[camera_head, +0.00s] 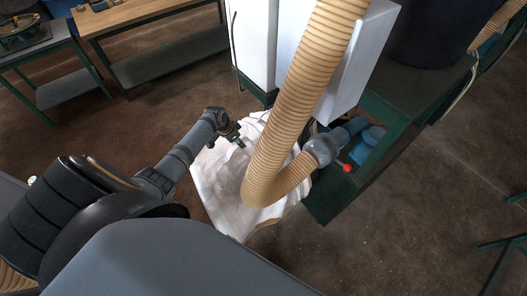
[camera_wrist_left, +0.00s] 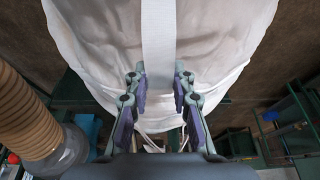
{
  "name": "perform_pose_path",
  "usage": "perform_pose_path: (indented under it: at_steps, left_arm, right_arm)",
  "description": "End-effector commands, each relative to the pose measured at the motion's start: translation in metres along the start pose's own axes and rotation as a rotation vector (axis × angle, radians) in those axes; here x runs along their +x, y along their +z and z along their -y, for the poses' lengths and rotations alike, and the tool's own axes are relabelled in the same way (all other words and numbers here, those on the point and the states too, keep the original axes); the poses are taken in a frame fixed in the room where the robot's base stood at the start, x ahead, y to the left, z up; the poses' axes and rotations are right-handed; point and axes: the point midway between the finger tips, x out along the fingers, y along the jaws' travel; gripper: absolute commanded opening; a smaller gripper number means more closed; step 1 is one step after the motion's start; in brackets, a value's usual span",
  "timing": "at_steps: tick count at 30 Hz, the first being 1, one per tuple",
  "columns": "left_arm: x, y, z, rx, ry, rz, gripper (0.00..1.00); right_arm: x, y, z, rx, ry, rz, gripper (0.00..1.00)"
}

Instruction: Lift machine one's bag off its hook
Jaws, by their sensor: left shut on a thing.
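The white bag (camera_head: 222,185) hangs below the white machine, partly covered by the tan hose in the head view. In the left wrist view the bag (camera_wrist_left: 95,40) fills the upper part, with a pale strap (camera_wrist_left: 158,35) running down its middle. My left gripper (camera_head: 240,139) reaches the bag's upper left side. In the wrist view its two fingers (camera_wrist_left: 160,84) stand on either side of the strap, shut on it. I cannot make out the hook in either view. My right gripper is not in view.
The ribbed tan hose (camera_head: 295,95) curves in front of the bag to a grey coupling (camera_head: 322,150). A red knob (camera_head: 347,168) sits beside it on the green frame. White machine housings (camera_head: 345,65) stand above. A wooden-topped bench (camera_head: 130,15) is at the back left. Brown floor is open at right.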

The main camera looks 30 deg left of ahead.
Motion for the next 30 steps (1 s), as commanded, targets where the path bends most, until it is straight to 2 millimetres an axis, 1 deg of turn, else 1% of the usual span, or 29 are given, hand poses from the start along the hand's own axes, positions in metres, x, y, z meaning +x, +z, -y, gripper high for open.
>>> perform_pose_path:
  at_steps: [1, 7, 10, 30]
  left_arm:
    - [-0.002, -0.004, 0.001, 0.002, -0.003, -0.007, 0.00]
    - [-0.002, -0.004, 0.002, 0.002, -0.003, -0.007, 0.00]
    - [-0.001, -0.004, 0.006, 0.003, -0.004, -0.006, 0.00]
    - [-0.004, -0.004, 0.056, 0.002, -0.005, -0.007, 0.00]
  right_arm:
    - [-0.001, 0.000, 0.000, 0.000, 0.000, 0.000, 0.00]
    - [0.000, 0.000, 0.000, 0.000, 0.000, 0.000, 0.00]
    - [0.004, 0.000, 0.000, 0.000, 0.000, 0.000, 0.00]
    - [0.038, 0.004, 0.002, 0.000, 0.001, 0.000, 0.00]
